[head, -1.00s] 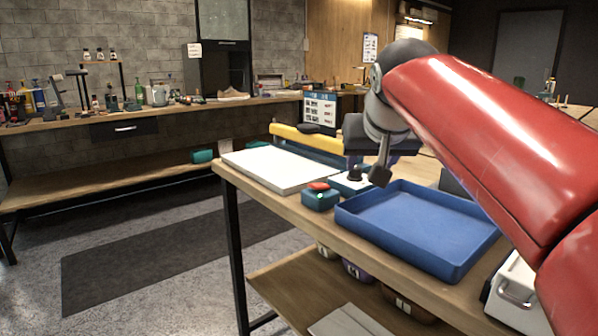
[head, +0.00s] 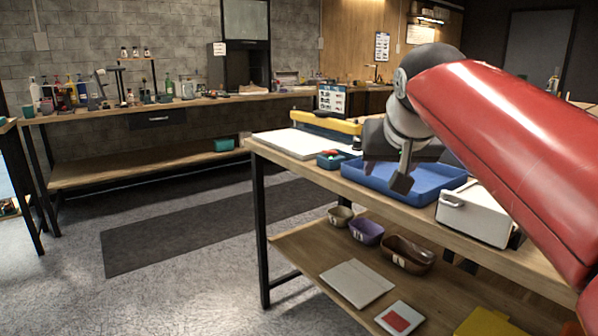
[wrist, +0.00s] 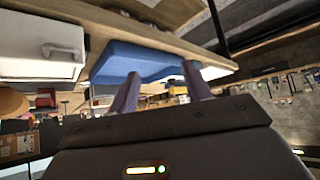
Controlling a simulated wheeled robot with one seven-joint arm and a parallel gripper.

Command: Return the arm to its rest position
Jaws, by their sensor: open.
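My red arm reaches in from the right of the head view. My gripper (head: 402,172) is at its end, in front of the blue tray (head: 436,180) in the picture. In the wrist view my gripper's two fingers (wrist: 160,88) stand apart with nothing between them. The blue tray also shows beyond the fingers in the wrist view (wrist: 125,62). The tray's visible floor is empty.
Open floor (head: 170,285) lies left. A back bench (head: 80,113) carries bottles and a shoe.

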